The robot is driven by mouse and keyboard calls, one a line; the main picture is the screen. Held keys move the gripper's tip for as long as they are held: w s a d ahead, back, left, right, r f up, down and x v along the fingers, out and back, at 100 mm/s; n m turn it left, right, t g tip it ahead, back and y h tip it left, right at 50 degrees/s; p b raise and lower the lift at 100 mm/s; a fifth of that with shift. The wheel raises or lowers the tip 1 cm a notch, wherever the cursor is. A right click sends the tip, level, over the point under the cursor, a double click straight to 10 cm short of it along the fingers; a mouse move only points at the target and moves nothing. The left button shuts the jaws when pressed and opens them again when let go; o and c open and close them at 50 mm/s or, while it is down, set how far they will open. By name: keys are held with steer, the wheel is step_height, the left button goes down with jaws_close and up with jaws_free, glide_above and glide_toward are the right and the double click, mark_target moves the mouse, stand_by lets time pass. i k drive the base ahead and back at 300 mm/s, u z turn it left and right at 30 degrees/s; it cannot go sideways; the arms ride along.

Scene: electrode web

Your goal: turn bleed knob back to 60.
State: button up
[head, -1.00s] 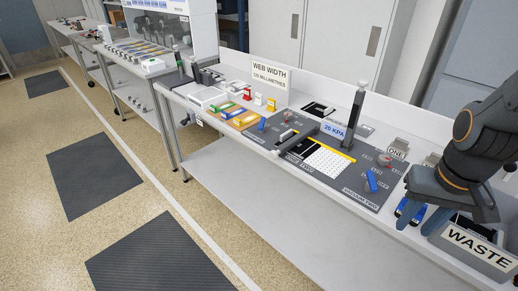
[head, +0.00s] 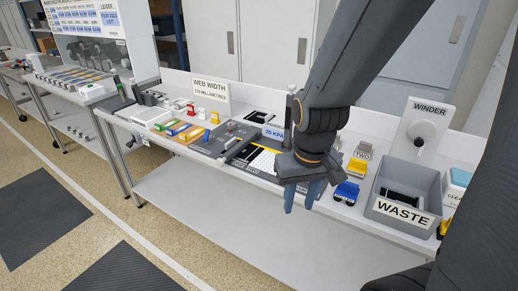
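I cannot make out a knob marked bleed. The dark grey control board (head: 205,151) lies on the bench, and my arm and gripper hide its right part, where knobs would show. A blue and white 20 KPA sign (head: 273,134) stands at the board's back. My gripper (head: 301,199) points down in front of the board's right part, near the bench's front edge. Its two blue-grey fingers are apart, with nothing seen between them.
A grey WASTE bin (head: 373,205) stands to the right, with the WINDER panel (head: 421,128) behind it. Blue (head: 347,190) and yellow (head: 357,166) blocks sit between my gripper and the bin. A WEB WIDTH sign (head: 210,88) and coloured trays (head: 172,128) are left. The lower shelf is bare.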

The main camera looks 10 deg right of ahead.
mark_target(231, 125)
steer(key=u, duration=0.05)
steer(key=k, duration=0.4)
steer(key=u, duration=1.6)
steer(key=i, duration=1.3)
steer(key=z, duration=1.35)
steer(key=i, duration=0.85)
steer(key=z, duration=0.15)
